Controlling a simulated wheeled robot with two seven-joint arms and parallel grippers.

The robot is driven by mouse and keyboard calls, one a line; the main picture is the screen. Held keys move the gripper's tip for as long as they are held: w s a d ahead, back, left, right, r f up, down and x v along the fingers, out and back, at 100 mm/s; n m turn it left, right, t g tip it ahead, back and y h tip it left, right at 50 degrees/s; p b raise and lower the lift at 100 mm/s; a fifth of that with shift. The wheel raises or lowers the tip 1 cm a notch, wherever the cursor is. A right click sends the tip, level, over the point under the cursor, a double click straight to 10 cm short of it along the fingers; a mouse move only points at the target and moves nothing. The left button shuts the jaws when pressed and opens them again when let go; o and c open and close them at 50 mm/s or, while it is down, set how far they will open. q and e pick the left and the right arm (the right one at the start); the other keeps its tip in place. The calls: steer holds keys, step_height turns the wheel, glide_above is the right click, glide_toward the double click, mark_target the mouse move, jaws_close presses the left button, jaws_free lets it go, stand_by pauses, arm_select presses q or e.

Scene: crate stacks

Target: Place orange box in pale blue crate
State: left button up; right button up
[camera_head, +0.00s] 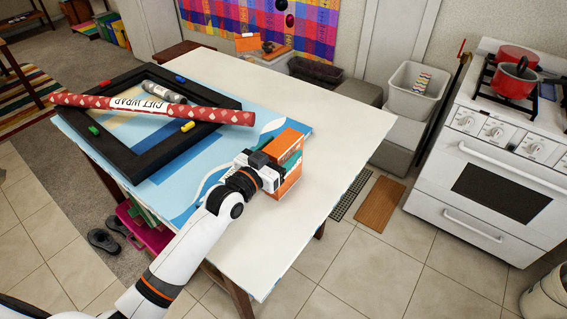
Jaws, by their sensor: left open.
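The orange box (291,145), with green and white parts, stands upright on the white table (300,215), near its right side. My left gripper (272,172) is open at the near left side of the box, its fingers close to or touching it. The fingertips are partly hidden, so I cannot tell whether they straddle the box. No crate looks clearly pale blue. A pale grey crate (405,103) with a striped item in it sits on a grey stack behind the table at the right. My right gripper is not in view.
A black frame (117,163) lies on the table's left, with a red gift-wrap roll (90,101) and a grey can (163,91) across it. A dark crate (315,70) stands behind the table. A white stove (500,150) stands at right. The table's front right is clear.

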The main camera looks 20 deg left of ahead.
arm_select(q)
jaws_close()
steer(key=shift+r, duration=0.1)
steer(key=shift+r, duration=0.1)
